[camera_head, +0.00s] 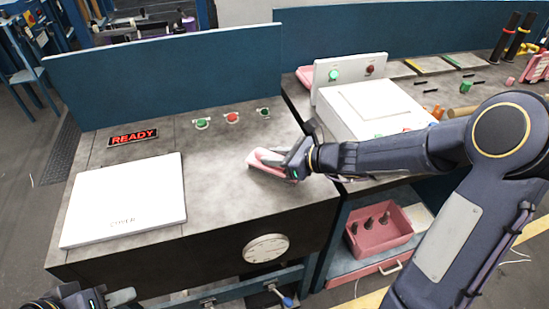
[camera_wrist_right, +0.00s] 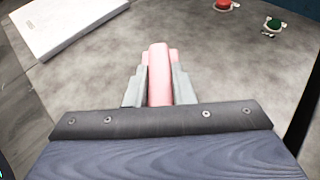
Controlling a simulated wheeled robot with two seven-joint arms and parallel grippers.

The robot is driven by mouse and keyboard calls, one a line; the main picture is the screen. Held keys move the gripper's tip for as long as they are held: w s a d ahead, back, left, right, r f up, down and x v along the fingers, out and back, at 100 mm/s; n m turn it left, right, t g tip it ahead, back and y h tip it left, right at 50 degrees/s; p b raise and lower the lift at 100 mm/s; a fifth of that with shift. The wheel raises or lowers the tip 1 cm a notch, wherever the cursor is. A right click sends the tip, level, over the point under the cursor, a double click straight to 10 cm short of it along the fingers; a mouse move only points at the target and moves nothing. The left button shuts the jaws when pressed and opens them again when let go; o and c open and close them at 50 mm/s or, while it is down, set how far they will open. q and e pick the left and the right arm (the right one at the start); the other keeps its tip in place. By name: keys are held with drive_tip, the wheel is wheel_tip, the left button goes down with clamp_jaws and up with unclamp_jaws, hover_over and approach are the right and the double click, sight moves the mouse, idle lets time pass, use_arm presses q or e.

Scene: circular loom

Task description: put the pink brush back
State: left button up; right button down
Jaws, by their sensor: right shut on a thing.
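The pink brush (camera_head: 268,160) is at the right part of the grey machine top, near its front edge, in the head view. My right gripper (camera_head: 281,166) is shut on it. In the right wrist view the pink brush (camera_wrist_right: 158,72) stands out between the two grey fingers of the right gripper (camera_wrist_right: 159,86). Whether the brush touches the surface I cannot tell. My left gripper (camera_head: 112,299) is at the bottom left corner of the head view, partly cut off, in front of the machine, and its fingers are not clear.
A white cover (camera_head: 125,200) lies on the left of the machine top (camera_head: 215,165). Green and red buttons (camera_head: 232,118) and a READY sign (camera_head: 133,137) are behind. A white box (camera_head: 372,110) stands on the right bench. A pink bin (camera_head: 380,236) with dark pegs sits on the shelf below.

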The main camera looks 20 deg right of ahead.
drive_tip(key=shift+f, duration=0.2)
drive_tip(key=c, duration=1.3)
unclamp_jaws()
drive_tip(key=shift+o, duration=0.2)
drive_tip(key=shift+r, duration=0.2)
